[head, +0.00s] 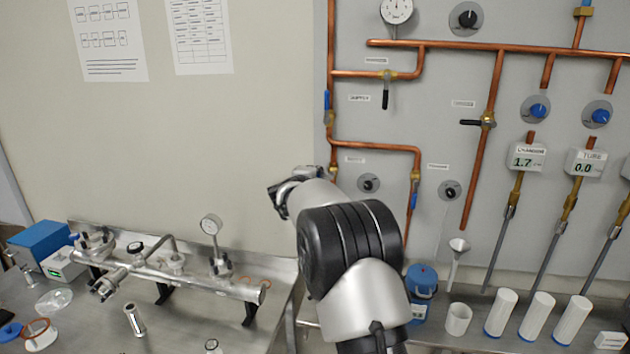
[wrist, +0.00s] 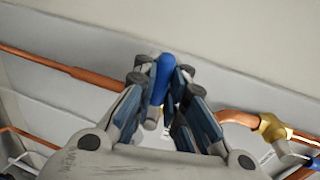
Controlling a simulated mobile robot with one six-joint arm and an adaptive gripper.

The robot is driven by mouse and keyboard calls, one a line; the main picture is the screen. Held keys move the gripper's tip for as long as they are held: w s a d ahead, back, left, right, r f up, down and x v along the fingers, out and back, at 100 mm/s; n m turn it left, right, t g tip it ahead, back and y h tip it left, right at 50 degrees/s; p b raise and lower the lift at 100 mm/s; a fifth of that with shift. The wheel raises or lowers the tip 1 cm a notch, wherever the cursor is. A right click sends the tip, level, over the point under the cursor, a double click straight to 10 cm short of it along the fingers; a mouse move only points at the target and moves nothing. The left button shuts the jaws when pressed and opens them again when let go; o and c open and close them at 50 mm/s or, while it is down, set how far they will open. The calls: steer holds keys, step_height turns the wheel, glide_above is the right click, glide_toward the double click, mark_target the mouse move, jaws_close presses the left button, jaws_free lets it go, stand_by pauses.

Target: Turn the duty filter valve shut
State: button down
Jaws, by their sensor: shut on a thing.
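In the wrist view my gripper (wrist: 160,70) is shut on a blue valve handle (wrist: 161,82), with one finger on each side of it. The handle lies roughly crosswise to the copper pipe (wrist: 60,66) seen behind the fingers. In the head view my wrist (head: 290,187) is up against the lower left pipe, beside a brass valve body (head: 333,170) with a small label to its right, too small to read surely. My fingers and the held handle are hidden there by my arm. Another blue-handled valve (head: 414,193) sits on the right branch, its handle along the pipe.
Black-handled valves sit above (head: 386,93) and to the right (head: 470,122). A steel bench with a manifold (head: 180,275) and gauge (head: 211,225) stands at the lower left. A blue canister (head: 421,282), funnel (head: 458,246) and white cylinders (head: 500,312) stand at the lower right.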

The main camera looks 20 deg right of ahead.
steer(key=shift+a+f, duration=0.1)
steer(key=shift+f, duration=0.1)
stand_by(0.4)
steer(key=c, duration=1.8)
jaws_free()
steer(key=shift+s+a+r, duration=0.1)
steer(key=shift+s+r, duration=0.05)
steer(key=shift+r, duration=0.05)
steer(key=shift+o, duration=0.7)
steer(key=shift+r, duration=0.1)
steer(key=v, duration=1.2)
